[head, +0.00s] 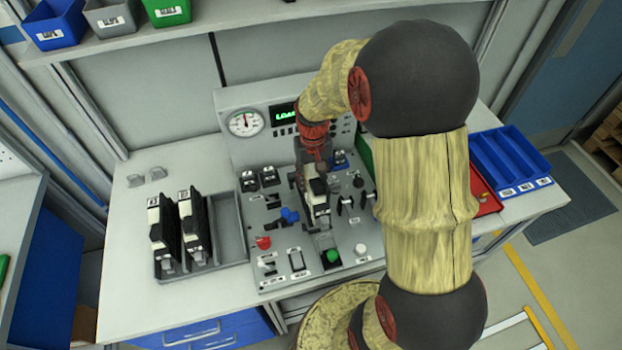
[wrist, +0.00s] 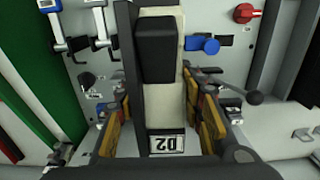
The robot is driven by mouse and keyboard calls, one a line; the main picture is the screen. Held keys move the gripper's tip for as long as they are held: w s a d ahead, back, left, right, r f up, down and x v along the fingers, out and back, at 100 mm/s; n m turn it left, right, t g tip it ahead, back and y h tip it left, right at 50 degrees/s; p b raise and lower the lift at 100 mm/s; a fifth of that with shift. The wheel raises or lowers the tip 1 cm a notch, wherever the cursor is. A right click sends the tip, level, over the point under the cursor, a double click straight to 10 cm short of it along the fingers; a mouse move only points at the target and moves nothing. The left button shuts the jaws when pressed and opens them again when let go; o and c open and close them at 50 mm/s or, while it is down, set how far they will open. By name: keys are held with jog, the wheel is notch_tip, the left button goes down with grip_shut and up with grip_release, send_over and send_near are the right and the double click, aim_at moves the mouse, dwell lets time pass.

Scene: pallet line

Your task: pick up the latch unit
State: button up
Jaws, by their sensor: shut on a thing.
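A latch unit (wrist: 155,48), black and cream with a "D2" label, stands between the fingers of my gripper (wrist: 163,118) in the wrist view. The yellow finger pads are closed on its two sides. In the head view the same unit (head: 318,197) shows below my gripper (head: 311,172), over the middle of the control panel (head: 285,238). The arm and gripper partly hide its top. Whether its lower end touches the panel I cannot tell. Two similar units, one left (head: 162,236) and one right (head: 194,226), stand side by side in a grey tray (head: 231,228).
The panel carries switches, a blue knob (head: 289,215), a red knob (head: 263,243), a green button (head: 332,256) and a lever (wrist: 232,89). A gauge (head: 244,123) stands behind. Blue bins (head: 510,165) lie to the right. The bench's left front is clear.

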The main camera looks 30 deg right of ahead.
aim_at(319, 197)
jog(key=s+a+r, duration=0.1)
jog(key=s+r, duration=0.1)
jog(key=s, duration=0.1)
jog(key=s+a+r, duration=0.1)
jog(key=s+r, duration=0.1)
jog(key=s, duration=0.1)
jog(key=s+a+r+p, duration=0.1)
jog(key=s+a+r, duration=0.1)
jog(key=s, duration=0.1)
jog(key=shift+s, duration=0.25)
jog(key=r+p, duration=0.1)
jog(key=r, duration=0.1)
jog(key=r+p, duration=0.2)
jog(key=shift+s+a+r, duration=0.15)
jog(key=shift+s+r, duration=0.05)
jog(key=shift+r, duration=0.1)
jog(key=shift+s+r+p, duration=0.15)
jog(key=shift+r+p, duration=0.25)
jog(key=shift+p, duration=0.75)
